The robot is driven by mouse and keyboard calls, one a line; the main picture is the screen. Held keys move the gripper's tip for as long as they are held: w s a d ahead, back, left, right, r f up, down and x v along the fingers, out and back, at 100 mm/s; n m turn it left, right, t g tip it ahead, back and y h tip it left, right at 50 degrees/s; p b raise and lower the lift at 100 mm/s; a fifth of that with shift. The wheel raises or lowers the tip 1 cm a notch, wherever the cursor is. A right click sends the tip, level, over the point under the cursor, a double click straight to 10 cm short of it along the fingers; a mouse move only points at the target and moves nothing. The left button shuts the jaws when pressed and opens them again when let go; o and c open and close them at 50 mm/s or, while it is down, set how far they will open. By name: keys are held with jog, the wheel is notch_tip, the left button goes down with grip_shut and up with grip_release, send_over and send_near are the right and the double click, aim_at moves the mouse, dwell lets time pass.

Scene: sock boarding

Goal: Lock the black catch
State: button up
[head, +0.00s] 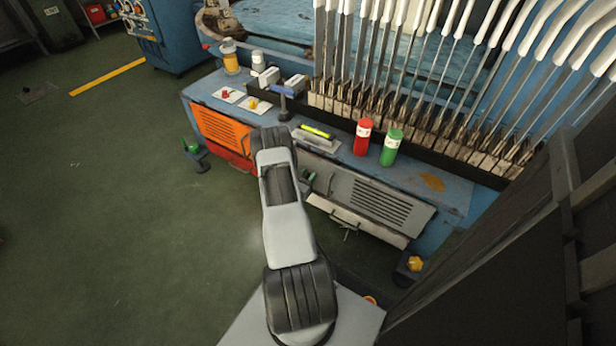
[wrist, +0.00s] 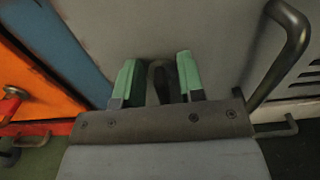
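The black catch (wrist: 159,82) shows in the wrist view as a dark, rounded piece against a grey panel (wrist: 215,35). My gripper (wrist: 157,75) has two green fingertips, apart, one on each side of the dark piece. The piece nearly fills the gap, and I cannot tell whether the fingers press on it. Its lower part is hidden by my gripper's body. In the head view my gripper (head: 310,180) is at the left end of the grey vented panel (head: 375,203), mostly hidden by my arm.
A bent dark bar handle (wrist: 293,45) stands right of my gripper. An orange panel (head: 222,133) is at the left. Above, on the bench (head: 345,158), stand a red bottle (head: 362,138) and a green bottle (head: 391,147). The green floor (head: 130,210) at left is mostly clear.

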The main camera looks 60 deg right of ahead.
grip_shut()
dwell(0.3)
jog(key=n, duration=0.4)
jog(key=shift+w, duration=0.35)
jog(key=n, duration=0.5)
jog(key=shift+w+f, duration=0.25)
jog(key=shift+w, duration=0.05)
jog(key=shift+w+f+n, duration=0.1)
jog(key=shift+f+n, duration=0.1)
jog(key=shift+n, duration=1.25)
jog(key=shift+w+f+n, duration=0.1)
jog(key=shift+f+n, duration=0.1)
jog(key=shift+n, duration=1.3)
jog(key=shift+w+f+n, duration=0.1)
jog(key=shift+f+n, duration=0.1)
jog(key=shift+n, duration=1.25)
